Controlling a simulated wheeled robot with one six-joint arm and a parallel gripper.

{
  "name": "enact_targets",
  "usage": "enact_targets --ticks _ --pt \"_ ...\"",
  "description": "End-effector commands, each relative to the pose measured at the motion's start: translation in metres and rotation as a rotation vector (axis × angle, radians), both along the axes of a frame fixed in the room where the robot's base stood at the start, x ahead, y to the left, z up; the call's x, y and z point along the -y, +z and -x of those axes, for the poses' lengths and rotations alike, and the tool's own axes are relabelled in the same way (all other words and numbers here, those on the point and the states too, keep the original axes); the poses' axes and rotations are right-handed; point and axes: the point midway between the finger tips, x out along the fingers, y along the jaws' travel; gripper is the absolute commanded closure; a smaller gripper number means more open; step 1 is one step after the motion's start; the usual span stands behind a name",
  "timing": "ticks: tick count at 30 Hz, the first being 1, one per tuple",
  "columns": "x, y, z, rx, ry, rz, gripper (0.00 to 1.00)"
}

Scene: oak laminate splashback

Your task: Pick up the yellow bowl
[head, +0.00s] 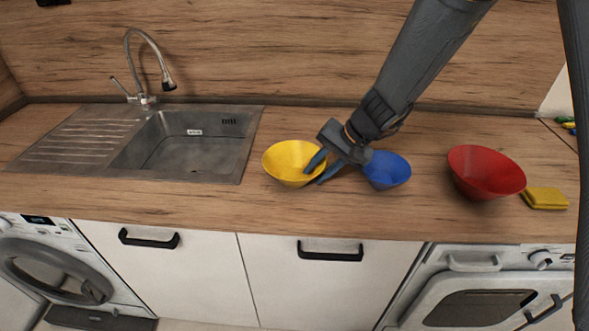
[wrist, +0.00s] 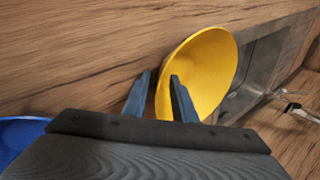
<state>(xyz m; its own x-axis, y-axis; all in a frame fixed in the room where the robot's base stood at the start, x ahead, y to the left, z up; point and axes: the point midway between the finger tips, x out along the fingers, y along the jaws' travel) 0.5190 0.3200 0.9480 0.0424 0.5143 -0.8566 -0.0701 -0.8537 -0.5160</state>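The yellow bowl (head: 288,160) stands upright on the wooden counter, just right of the sink. It also fills the middle of the wrist view (wrist: 210,70). My gripper (head: 314,176) is at the bowl's right side, with its two blue-grey fingers apart. In the wrist view my gripper (wrist: 160,76) has one finger over the inside of the bowl and the other outside, with the near rim between them. A gap shows between the fingers; I cannot tell whether either touches the rim.
A blue bowl (head: 387,172) stands close to the right of my gripper. A red bowl (head: 486,170) and a yellow sponge (head: 544,198) are farther right. The steel sink (head: 190,150) with its faucet (head: 148,70) is at left. The counter's front edge is bare.

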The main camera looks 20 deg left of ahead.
Motion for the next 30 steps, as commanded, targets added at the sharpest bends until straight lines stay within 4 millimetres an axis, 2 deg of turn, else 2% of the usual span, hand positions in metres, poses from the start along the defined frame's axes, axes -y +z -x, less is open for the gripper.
enact_targets --ticks 3,7,8,30 --pt "0.0001 0.0001 -0.0001 0.0 0.0 0.0 0.77" --pt "0.0002 0.0002 0.0 0.0 0.0 0.0 0.99" --pt "0.0002 0.0002 0.0 0.0 0.0 0.0 1.0" --pt "0.0006 -0.0001 0.0002 0.0 0.0 0.001 1.0"
